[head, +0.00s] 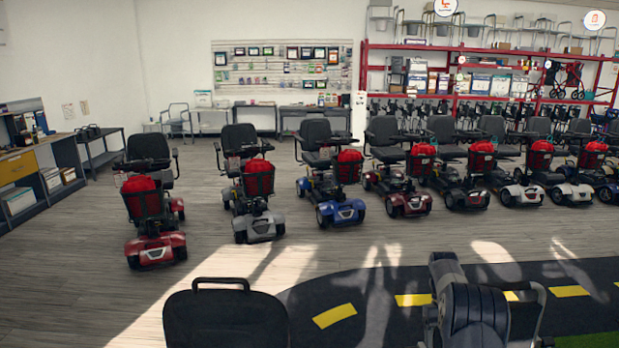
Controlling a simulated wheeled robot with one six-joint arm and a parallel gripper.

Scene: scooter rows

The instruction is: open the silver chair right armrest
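A silver scooter (259,222) stands second from the left in the row, facing me. It has a black chair (238,138) and a red bag in its front basket. Thin dark armrests show at both sides of this chair, but they are too small to tell their exact position. Another scooter with pale silver fenders (570,193) stands far to the right. My gripper cannot be made out. A dark grey jointed shape at the bottom right may be part of my arm.
A red scooter (157,247) stands left of the silver one, a blue scooter (341,212) right of it. A black chair back (226,318) is close at the bottom. Grey floor lies open between. A black road mat (375,290) with yellow dashes is at the lower right.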

